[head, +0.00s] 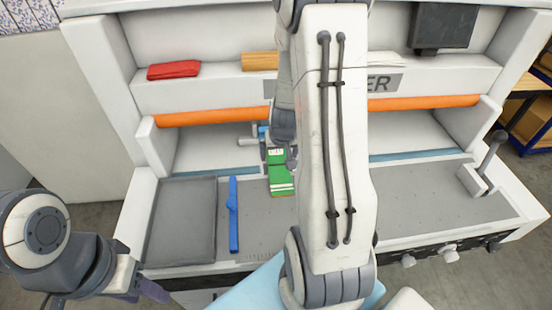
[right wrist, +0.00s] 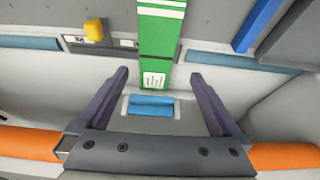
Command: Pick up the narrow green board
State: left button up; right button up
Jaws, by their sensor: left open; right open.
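The narrow green board (head: 281,182) lies on the grey worktable, with white stripes at its near end and a white label at its far end. In the right wrist view the green board (right wrist: 158,38) comes down from the top edge. Its labelled end lies between the fingertips of my right gripper (right wrist: 159,75), which is open with a gap on both sides. I cannot tell the height between them. In the head view my right arm hides most of that gripper. My left gripper (head: 150,290) is open and empty at the lower left, off the table's front corner.
A blue bar (head: 233,215) and a dark grey panel (head: 181,220) lie left of the board. A red item (head: 173,69) and a wooden block (head: 259,61) sit on the shelf above the orange strip (head: 211,116). A lever (head: 494,150) stands at the right.

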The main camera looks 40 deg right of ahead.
jog(key=b, duration=0.3)
send_near(278, 166)
jog(key=f, duration=0.3)
jog(key=shift+w+d, duration=0.1)
jog(key=shift+d, duration=0.15)
jog(key=shift+w+p+x, duration=0.2)
jog(key=shift+x, duration=1.1)
jog(key=shift+w+p+x, duration=0.15)
jog(key=shift+w+x, duration=0.05)
jog(key=shift+x, duration=1.05)
jog(key=shift+r, duration=0.2)
jog(key=c, duration=1.3)
jog(key=shift+o, duration=0.2)
